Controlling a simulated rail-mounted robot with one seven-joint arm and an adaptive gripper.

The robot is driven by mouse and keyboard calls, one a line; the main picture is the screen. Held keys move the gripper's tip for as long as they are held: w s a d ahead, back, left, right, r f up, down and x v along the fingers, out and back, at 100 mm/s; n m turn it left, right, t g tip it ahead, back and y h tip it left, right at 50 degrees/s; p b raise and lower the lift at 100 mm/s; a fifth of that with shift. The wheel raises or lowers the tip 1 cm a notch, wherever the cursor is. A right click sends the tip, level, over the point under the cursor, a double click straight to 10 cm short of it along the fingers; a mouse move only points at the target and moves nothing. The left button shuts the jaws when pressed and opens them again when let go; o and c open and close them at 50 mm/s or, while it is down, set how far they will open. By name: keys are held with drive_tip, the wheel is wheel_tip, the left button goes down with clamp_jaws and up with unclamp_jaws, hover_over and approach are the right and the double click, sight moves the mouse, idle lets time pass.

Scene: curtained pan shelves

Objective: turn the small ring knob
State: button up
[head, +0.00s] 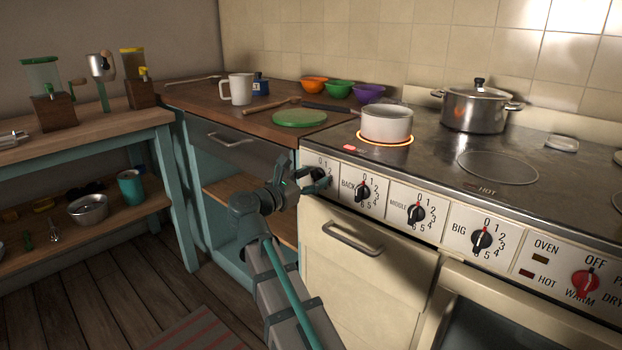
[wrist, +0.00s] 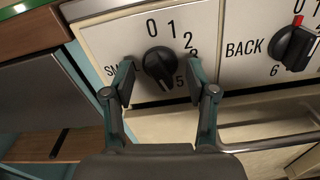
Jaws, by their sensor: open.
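The small ring knob (wrist: 159,63) is a round black knob on the white panel with "SM" partly visible beside it and numbers around it. In the wrist view, its grip ridge slants, and I cannot make out a red mark on it. My gripper (wrist: 161,82) is open, with one finger to the left of the knob and one to the right. Both fingers look apart from the knob. In the head view, my gripper (head: 318,182) is at the left end of the stove panel and largely hides this knob.
The back knob (wrist: 293,46) is just right of my gripper. The middle (head: 416,212) and big (head: 481,238) knobs lie farther right. A saucepan (head: 387,124) stands on a glowing ring. A drawer handle (head: 351,239) sticks out below the panel.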

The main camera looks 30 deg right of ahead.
drive_tip(key=shift+a, duration=0.15)
drive_tip(key=shift+v, duration=0.85)
drive_tip(key=v, duration=0.6)
idle(0.3)
drive_tip(key=shift+o, duration=0.2)
drive_tip(key=shift+s, duration=0.1)
